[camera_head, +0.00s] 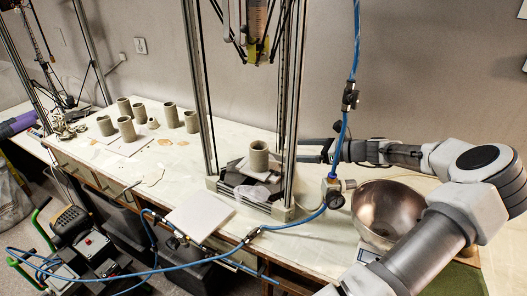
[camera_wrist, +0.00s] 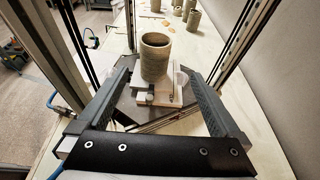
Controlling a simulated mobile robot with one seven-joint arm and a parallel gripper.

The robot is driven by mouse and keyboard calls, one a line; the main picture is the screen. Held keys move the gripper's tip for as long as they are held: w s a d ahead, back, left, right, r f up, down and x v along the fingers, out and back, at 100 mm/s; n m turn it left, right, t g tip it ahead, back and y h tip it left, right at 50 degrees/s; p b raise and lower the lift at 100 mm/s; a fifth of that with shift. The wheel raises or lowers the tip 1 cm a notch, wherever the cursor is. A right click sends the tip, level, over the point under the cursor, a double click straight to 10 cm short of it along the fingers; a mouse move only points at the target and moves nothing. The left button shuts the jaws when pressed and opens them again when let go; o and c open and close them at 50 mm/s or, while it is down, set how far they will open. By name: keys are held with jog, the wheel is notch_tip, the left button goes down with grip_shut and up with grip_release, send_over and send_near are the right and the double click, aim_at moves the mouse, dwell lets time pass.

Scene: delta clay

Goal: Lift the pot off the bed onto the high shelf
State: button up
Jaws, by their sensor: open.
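The pot (camera_head: 258,156) is a grey-brown ribbed clay cylinder. It stands upright on a pale board on the bed (camera_head: 228,178) of the tall frame printer, and it also shows in the wrist view (camera_wrist: 156,58). My gripper (camera_head: 306,150) comes in from the right, at the frame's right-hand posts. In the wrist view my gripper (camera_wrist: 159,76) is open, with one finger to each side and the pot ahead between them. It appears apart from the pot. I cannot make out a high shelf in either view.
Frame posts (camera_head: 290,100) stand close by my gripper. A blue hose (camera_head: 345,130) hangs in front of it. A metal bowl (camera_head: 385,212) sits on the table at right. Several other pots (camera_head: 126,128) stand at left. A pale board (camera_head: 198,214) lies at the front edge.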

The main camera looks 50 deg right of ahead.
aim_at(266, 149)
jog(key=x, duration=0.6)
jog(key=p+x, duration=0.1)
jog(key=x, duration=0.5)
jog(key=shift+a+r, duration=0.2)
jog(key=shift+p+x, duration=0.6)
jog(key=shift+x, duration=2.2)
jog(key=shift+s+a+f, duration=0.1)
jog(key=shift+a, duration=0.05)
jog(key=c, duration=1.3)
